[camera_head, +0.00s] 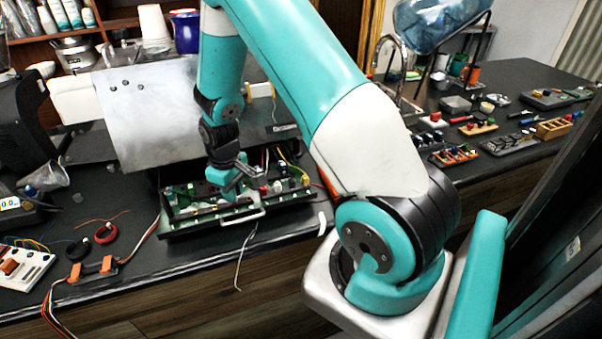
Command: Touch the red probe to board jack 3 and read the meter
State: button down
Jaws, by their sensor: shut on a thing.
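My gripper (238,181) is low over the green circuit board (213,210) in the open tray of the brewer. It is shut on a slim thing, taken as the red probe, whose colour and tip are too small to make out. Several small jacks and parts, red and white among them, stand on the board right of my gripper. I cannot tell which is jack 3 or whether the probe touches it. The meter (10,204) is cut off at the left edge; its display seems to read 0.0, though part is out of view.
A metal panel (150,110) stands tilted behind the tray. A black coil (78,249), a red coil (106,233) and an orange-and-black holder (93,270) lie at the left. Loose wires cross the counter (190,265). Several small parts stand on the right counter.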

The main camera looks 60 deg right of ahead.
dwell(0.4)
jog(key=c, duration=1)
grip_release()
jog(key=shift+c, duration=0.2)
jog(key=shift+r, duration=0.1)
